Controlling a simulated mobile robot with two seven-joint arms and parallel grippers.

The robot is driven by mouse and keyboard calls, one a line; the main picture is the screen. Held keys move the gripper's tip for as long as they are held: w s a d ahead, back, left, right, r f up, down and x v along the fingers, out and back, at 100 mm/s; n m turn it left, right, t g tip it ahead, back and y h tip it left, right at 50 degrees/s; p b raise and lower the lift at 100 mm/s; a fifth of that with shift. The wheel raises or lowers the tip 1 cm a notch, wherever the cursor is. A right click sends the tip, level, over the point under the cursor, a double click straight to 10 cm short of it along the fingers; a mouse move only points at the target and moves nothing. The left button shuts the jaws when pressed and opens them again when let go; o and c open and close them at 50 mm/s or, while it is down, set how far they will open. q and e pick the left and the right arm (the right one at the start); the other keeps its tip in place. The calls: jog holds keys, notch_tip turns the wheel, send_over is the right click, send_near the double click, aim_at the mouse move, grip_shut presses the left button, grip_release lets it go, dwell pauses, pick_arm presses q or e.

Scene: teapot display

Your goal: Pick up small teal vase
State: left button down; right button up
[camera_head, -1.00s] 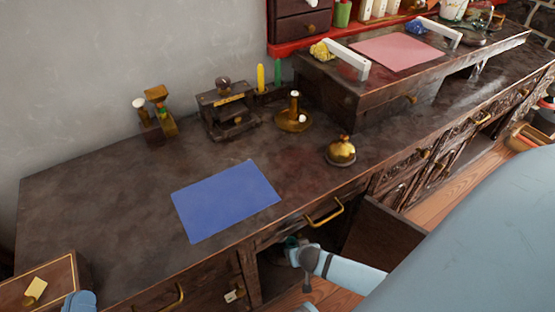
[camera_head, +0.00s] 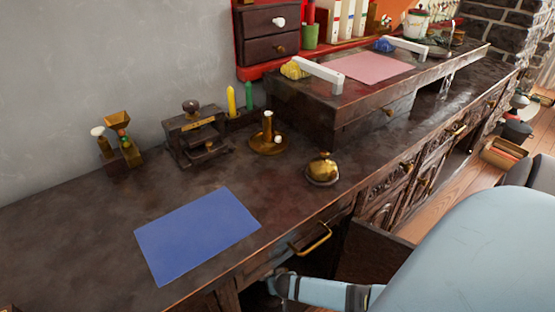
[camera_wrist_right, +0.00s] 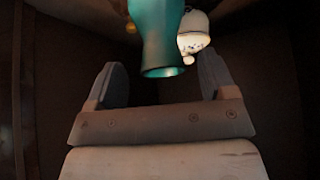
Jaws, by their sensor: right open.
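The small teal vase (camera_wrist_right: 162,35) shows at the top middle of the right wrist view, with its round end toward me. My right gripper (camera_wrist_right: 161,76) is open, with one finger on each side of the vase's near end. There is a gap on both sides, and I see no contact. In the head view my right arm reaches under the counter into the dark open cabinet. Only part of the right gripper (camera_head: 277,284) shows there, and the vase is hidden. My left gripper is not in view.
A white teapot-like object (camera_wrist_right: 195,33) stands close to the vase's right side. Dark cabinet walls surround my right gripper. An open cabinet door (camera_head: 375,254) is beside my arm, and a drawer with a brass handle (camera_head: 311,240) is above. A blue mat (camera_head: 197,235) lies on the counter.

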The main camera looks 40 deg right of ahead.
jog(key=shift+b+x, duration=0.35)
jog(key=shift+x, duration=0.75)
jog(key=shift+w+d+f+b, duration=0.1)
jog(key=shift+w+f+b, duration=0.2)
jog(key=shift+f, duration=0.15)
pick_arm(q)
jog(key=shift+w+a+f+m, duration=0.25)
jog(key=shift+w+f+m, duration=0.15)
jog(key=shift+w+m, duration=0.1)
pick_arm(e)
jog(key=shift+r, duration=0.1)
jog(key=shift+c, duration=0.3)
